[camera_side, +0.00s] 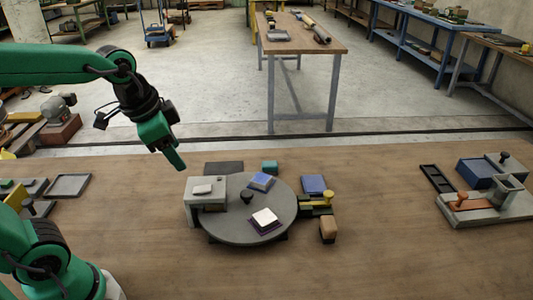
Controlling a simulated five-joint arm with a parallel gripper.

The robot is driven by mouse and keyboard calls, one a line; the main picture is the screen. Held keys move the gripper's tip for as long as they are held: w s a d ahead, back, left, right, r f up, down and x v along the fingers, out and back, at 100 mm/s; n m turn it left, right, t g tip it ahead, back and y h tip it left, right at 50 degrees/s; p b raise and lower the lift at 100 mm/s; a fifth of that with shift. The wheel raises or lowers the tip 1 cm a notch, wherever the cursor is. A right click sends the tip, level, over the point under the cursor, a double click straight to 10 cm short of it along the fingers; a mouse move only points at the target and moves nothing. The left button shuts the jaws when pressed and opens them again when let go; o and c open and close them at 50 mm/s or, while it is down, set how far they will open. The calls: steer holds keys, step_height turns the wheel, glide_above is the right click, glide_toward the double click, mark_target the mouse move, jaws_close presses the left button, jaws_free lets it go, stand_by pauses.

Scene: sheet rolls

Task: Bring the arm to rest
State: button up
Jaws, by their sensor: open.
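My green arm reaches in from the left of the side view. My gripper (172,152) hangs in the air behind and to the left of the round grey table (225,228), pointing down. It holds nothing that I can see and touches nothing; the gap between its fingers is hard to make out from this side. On the round table lie a blue block (261,181), a white piece on a dark base (265,217) and a small black knob (246,196).
A grey box-like stand (206,193) overlaps the round table's left edge. A blue pad (313,184), a yellow-topped piece (318,200) and a tan block (328,229) sit to its right. A grey fixture (490,208) stands far right. The front of the wooden bench is clear.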

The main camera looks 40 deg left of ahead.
steer(key=s+n+t, duration=0.1)
steer(key=s+n, duration=0.4)
steer(key=s, duration=0.1)
steer(key=shift+s+a+f+t, duration=0.2)
steer(key=shift+a+t, duration=0.1)
steer(key=shift+a, duration=0.15)
